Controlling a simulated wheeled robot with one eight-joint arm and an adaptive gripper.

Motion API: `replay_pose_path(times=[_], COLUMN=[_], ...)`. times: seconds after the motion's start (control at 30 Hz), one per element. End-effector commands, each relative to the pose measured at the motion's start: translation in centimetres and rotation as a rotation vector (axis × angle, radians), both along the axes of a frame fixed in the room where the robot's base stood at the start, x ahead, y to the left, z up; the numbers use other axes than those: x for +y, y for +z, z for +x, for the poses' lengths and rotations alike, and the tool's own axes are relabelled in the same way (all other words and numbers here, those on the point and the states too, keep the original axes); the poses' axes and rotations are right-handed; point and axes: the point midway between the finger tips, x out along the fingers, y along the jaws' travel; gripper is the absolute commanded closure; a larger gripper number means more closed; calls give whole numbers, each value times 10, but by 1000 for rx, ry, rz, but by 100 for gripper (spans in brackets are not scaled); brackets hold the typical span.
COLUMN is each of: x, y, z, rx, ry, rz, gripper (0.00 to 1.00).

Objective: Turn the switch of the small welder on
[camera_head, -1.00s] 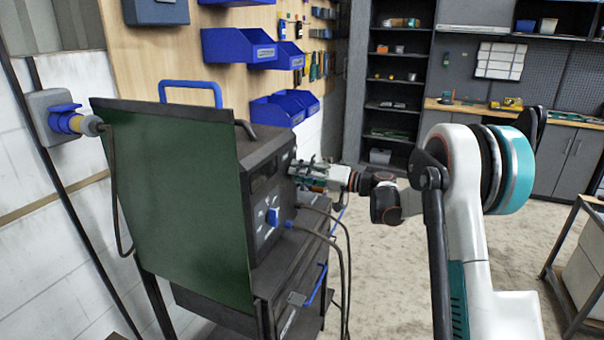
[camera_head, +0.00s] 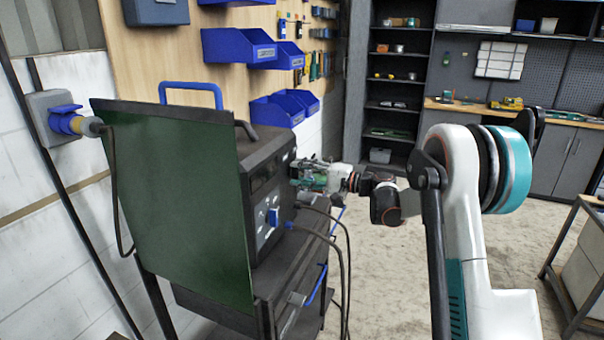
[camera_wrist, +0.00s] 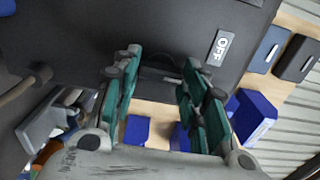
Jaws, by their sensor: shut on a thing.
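The small welder (camera_head: 262,165) is a dark box on a cart, with a dark front face. My gripper (camera_head: 298,175) reaches its front face from the right in the head view, with its fingertips at the upper part of the face. In the wrist view, the two green-padded fingers of my gripper (camera_wrist: 160,80) stand on either side of a dark switch (camera_wrist: 162,62) and are shut on it. Much of the switch blends into the dark panel, so its exact angle is hard to tell. A white OFF label (camera_wrist: 221,47) shows right of the fingers.
A green panel (camera_head: 175,200) stands left of the welder. A blue plug piece (camera_head: 273,216) and cables (camera_head: 342,255) are on the front face, below my gripper. Blue bins (camera_head: 238,46) hang on the wall behind.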

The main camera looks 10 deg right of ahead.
Motion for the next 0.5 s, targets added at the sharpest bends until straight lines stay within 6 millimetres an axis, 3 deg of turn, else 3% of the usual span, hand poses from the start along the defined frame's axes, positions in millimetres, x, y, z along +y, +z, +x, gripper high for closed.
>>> replay_pose_path(times=[0.5], x=[0], y=[-1], z=[0], rx=[373], ry=[-1], rz=[269], gripper=[84])
